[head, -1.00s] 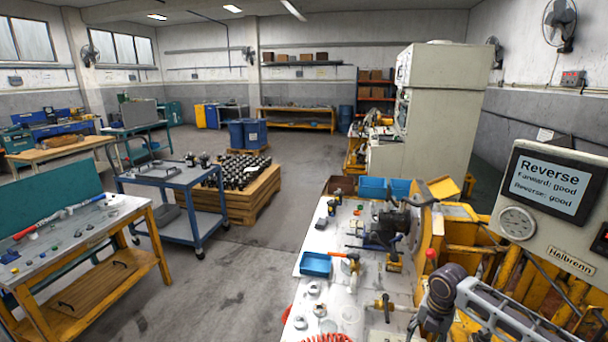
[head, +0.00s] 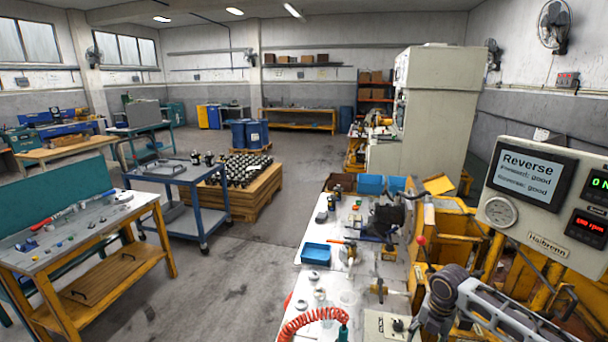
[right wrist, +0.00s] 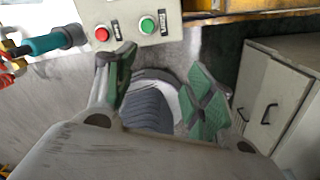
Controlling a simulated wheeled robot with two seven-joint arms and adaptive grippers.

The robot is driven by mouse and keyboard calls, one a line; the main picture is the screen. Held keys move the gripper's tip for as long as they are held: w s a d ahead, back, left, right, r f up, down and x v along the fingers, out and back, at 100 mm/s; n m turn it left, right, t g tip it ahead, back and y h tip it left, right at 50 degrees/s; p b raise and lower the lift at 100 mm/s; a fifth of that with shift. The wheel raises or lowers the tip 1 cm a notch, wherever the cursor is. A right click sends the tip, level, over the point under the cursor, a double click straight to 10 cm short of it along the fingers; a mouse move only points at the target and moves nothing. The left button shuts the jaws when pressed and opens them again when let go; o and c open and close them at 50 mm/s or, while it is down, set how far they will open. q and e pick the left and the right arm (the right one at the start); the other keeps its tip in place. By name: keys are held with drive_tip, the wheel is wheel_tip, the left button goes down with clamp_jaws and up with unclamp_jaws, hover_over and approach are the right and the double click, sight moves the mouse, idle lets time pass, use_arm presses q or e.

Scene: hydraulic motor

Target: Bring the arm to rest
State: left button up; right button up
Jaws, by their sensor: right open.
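My right arm (head: 447,288) comes in at the lower right of the head view, in front of the yellow test stand. Its fingers do not show clearly there. In the right wrist view my right gripper (right wrist: 163,82) is open, its two green-padded fingers spread and nothing between them. A control box (right wrist: 128,20) with a red and a green button lies beyond the fingers, apart from them. A dark motor-like unit (head: 387,217) sits on the workbench (head: 325,262). My left gripper is not in view.
The display panel (head: 533,180) reads "Reverse", "Forward: good", "Reverse: good". A red coiled hose (head: 300,322) and a blue tray (head: 316,252) are on the workbench. A blue cart (head: 165,175) stands at left. The floor (head: 235,285) between the tables is clear.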

drive_tip(key=s+a+f+m+t+y, duration=0.1)
drive_tip(key=s+a+f+m, duration=0.1)
drive_tip(key=s+a+m, duration=0.65)
drive_tip(key=s+a+f+m+t+y, duration=0.1)
drive_tip(key=s+a+m, duration=0.35)
drive_tip(key=a, duration=0.65)
drive_tip(key=s+d+r+m+t+h, duration=0.1)
drive_tip(key=s+d+r+m+h, duration=0.1)
drive_tip(key=s+d+m, duration=0.75)
drive_tip(key=s+a+f+m+g, duration=0.1)
drive_tip(key=s+f+m, duration=0.1)
drive_tip(key=f, duration=1.5)
drive_tip(key=s+a+f+m, duration=0.1)
drive_tip(key=s+f+m, duration=0.1)
drive_tip(key=f, duration=1.5)
drive_tip(key=s+d+f, duration=0.2)
drive_tip(key=s+f, duration=0.7)
drive_tip(key=s, duration=0.1)
drive_tip(key=s+d+f+g, duration=0.1)
drive_tip(key=s+f, duration=0.8)
drive_tip(key=s, duration=0.2)
drive_tip(key=shift+s+d+f+n, duration=0.2)
drive_tip(key=shift+d+f+n, duration=0.1)
drive_tip(key=shift+d+n, duration=0.05)
